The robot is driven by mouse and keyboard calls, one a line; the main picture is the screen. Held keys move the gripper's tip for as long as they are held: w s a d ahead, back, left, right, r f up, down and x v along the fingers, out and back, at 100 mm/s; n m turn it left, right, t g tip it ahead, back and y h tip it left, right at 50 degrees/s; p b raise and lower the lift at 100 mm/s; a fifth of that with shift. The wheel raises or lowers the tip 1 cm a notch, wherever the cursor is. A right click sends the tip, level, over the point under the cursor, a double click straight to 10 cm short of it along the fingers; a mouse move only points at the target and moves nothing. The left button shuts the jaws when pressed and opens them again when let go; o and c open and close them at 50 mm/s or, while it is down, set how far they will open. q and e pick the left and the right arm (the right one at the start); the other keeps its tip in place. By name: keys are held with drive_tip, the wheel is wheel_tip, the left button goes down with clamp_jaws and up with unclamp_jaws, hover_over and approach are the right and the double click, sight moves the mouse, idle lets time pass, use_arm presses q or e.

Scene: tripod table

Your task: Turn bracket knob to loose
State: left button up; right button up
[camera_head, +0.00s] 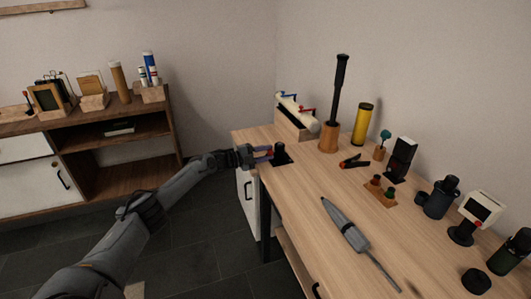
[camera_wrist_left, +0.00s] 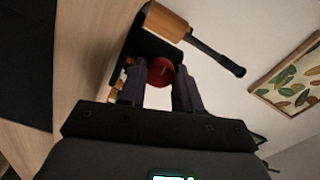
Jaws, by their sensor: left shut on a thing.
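A black bracket (camera_head: 283,155) stands near the left end of the wooden table. In the left wrist view the bracket (camera_wrist_left: 152,46) is a dark plate behind a round red knob (camera_wrist_left: 160,72). My left gripper (camera_head: 267,152) reaches in from the left at the bracket's side. In the left wrist view its two dark fingers (camera_wrist_left: 159,88) stand on either side of the red knob and are closed on it. The fingers and hand hide most of the knob in the head view. My right gripper is in neither view.
Beside the bracket, a black rod stands upright in an orange holder (camera_head: 328,138), with a wooden rack (camera_head: 292,124) behind. A grey tool (camera_head: 346,226) lies mid-table. Several small devices line the right side. A wooden shelf (camera_head: 110,130) stands at the left.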

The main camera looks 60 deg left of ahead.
use_arm(q)
drive_tip(key=shift+n, duration=0.9)
drive_tip(key=o, duration=1)
drive_tip(key=shift+o, duration=0.2)
drive_tip(key=shift+f, duration=0.1)
